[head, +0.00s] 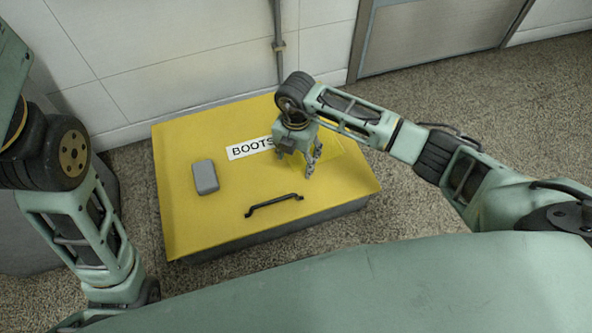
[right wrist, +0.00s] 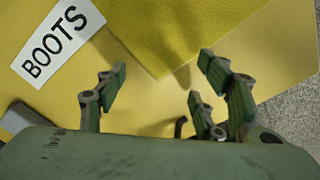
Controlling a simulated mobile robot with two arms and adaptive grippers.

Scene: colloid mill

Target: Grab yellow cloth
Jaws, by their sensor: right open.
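The yellow cloth (head: 340,160) lies flat on the yellow lid of the boots box (head: 215,230), close to it in colour. In the right wrist view the woven cloth (right wrist: 185,30) fills the upper middle, with one corner pointing down toward my fingers. My right gripper (head: 311,166) is over the lid at the cloth's left side.
A grey block (head: 205,177) lies on the lid at left. A white BOOTS label (head: 250,148) is beside my right gripper, partly hidden by it. A black handle (head: 273,204) stands near the lid's front edge. A tiled wall (head: 190,50) is behind the box.

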